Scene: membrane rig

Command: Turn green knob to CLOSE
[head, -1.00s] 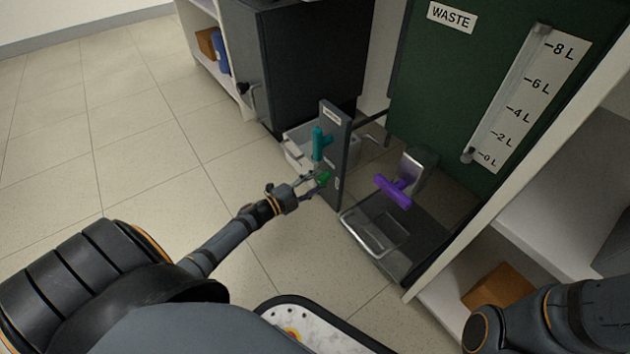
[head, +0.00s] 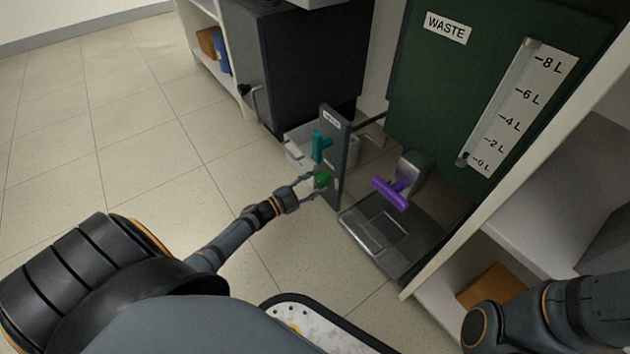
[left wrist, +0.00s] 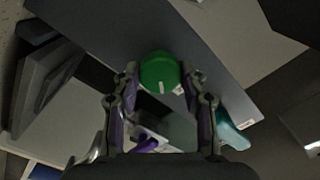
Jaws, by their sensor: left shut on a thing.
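The green knob (head: 323,180) sits low on the face of a narrow upright grey panel (head: 334,135). In the left wrist view the round green knob (left wrist: 159,72) shows face-on with a short white mark near its lower edge. My left gripper (head: 315,185) reaches it from the left and is shut on it. In the left wrist view the fingertips of my left gripper (left wrist: 160,76) sit on either side of the knob. Any label for CLOSE is too small to read. My right gripper is not in view.
A teal handle (head: 320,147) is on the same panel above the knob. A purple handle (head: 391,192) stands to the right over a dark tray (head: 378,226). A green WASTE tank (head: 430,100) and white shelving (head: 545,200) are at right. Floor at left is clear.

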